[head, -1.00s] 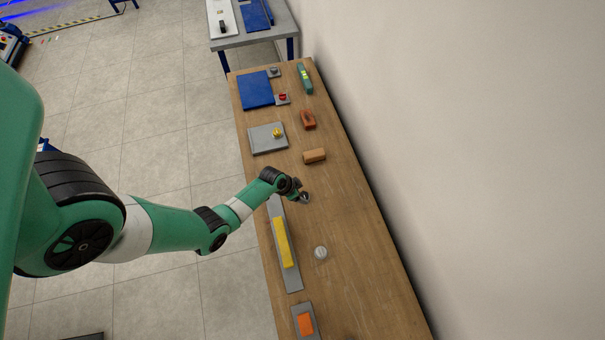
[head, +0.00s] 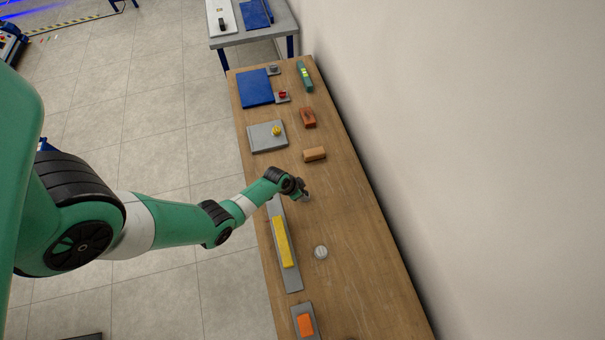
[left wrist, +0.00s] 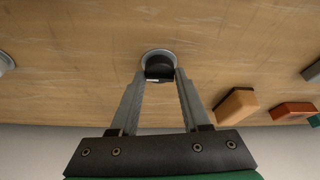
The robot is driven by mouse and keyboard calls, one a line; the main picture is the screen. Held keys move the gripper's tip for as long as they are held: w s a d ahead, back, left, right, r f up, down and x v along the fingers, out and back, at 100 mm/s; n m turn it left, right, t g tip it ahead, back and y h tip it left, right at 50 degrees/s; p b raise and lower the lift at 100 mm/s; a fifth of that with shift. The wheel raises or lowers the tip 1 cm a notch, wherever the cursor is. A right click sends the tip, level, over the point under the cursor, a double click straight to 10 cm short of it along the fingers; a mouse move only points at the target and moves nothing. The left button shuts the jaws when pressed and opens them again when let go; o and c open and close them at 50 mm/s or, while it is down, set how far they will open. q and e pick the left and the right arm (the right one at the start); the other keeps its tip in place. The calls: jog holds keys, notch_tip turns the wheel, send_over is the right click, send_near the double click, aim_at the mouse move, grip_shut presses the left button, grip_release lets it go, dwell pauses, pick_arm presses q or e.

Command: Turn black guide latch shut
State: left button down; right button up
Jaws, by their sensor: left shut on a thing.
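A black latch (left wrist: 159,69) sits on a round grey base (left wrist: 158,54) on the wooden bench, at the top middle of the left wrist view. My left gripper (left wrist: 160,78) is shut on the black latch, with one finger on each side of it. In the head view my left gripper (head: 304,196) is over the bench beside the upper end of a grey plate, and its hand hides the latch. My right gripper is not in view.
A grey plate with a yellow bar (head: 284,242) lies beside the gripper. A round grey knob (head: 321,252) stands below it. Tan (head: 315,154) and red-brown (head: 308,117) blocks lie further up the bench. A wall runs along the right.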

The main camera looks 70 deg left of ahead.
pick_arm(q)
jog(key=shift+n, duration=0.3)
jog(key=shift+d+n+y, duration=0.1)
jog(key=shift+n+y, duration=0.4)
jog(key=shift+n, duration=0.3)
jog(key=shift+n+y, duration=0.3)
jog(key=shift+n, duration=0.6)
jog(key=n+g, duration=0.1)
jog(key=n, duration=0.1)
jog(key=n+y, duration=0.1)
jog(key=n, duration=0.2)
jog(key=shift+w+d+f+g+y+b, duration=0.1)
jog(key=shift+w+d+g+y+b, duration=0.05)
jog(key=shift+g+y+b, duration=0.2)
jog(key=shift+n+g, duration=0.45)
jog(key=shift+n, duration=0.65)
jog(key=n+g, duration=0.1)
jog(key=n, duration=0.1)
jog(key=shift+w+n+y+p, duration=0.1)
jog(key=shift+n+y+p, duration=0.2)
jog(key=shift+y+p, duration=0.1)
jog(key=shift+n+g, duration=0.4)
jog(key=shift+n, duration=0.7)
jog(key=shift+w+n+g, duration=0.1)
jog(key=shift+n+g, duration=0.2)
jog(key=shift+n, duration=0.6)
